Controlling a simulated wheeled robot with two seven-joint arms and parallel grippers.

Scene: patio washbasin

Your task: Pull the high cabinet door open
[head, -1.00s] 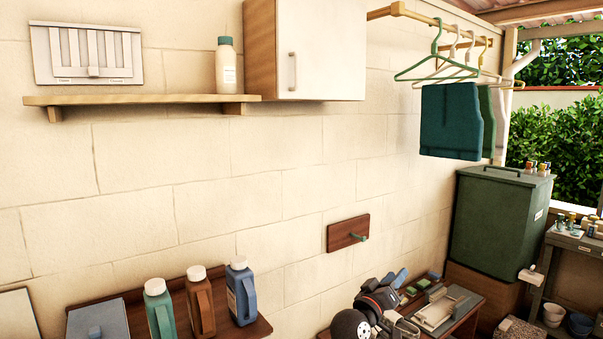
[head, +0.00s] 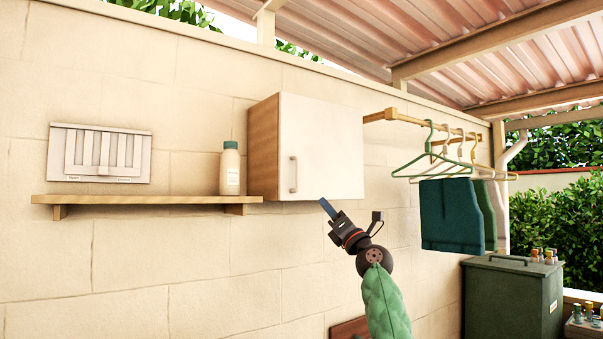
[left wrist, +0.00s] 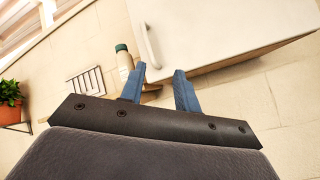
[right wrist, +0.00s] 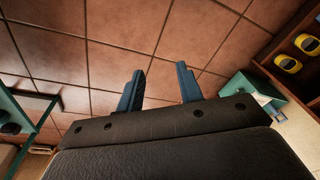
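The high cabinet (head: 321,148) hangs on the wall with a white front door and wooden side. Its door is shut, with a vertical bar handle (head: 293,174) near the door's lower left. The handle also shows in the left wrist view (left wrist: 152,46), ahead of the fingers and a little above them. My left gripper (head: 326,206) is just below the cabinet's lower edge, right of the handle and apart from it. Its blue fingers (left wrist: 159,88) are open with nothing between them. My right gripper (right wrist: 160,88) is open and empty, above the tiled floor.
A wooden shelf (head: 145,199) with a white bottle (head: 230,170) adjoins the cabinet's left. A clothes rail (head: 440,124) with hangers and a green cloth (head: 450,215) is to the right. The wall below the shelf is clear.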

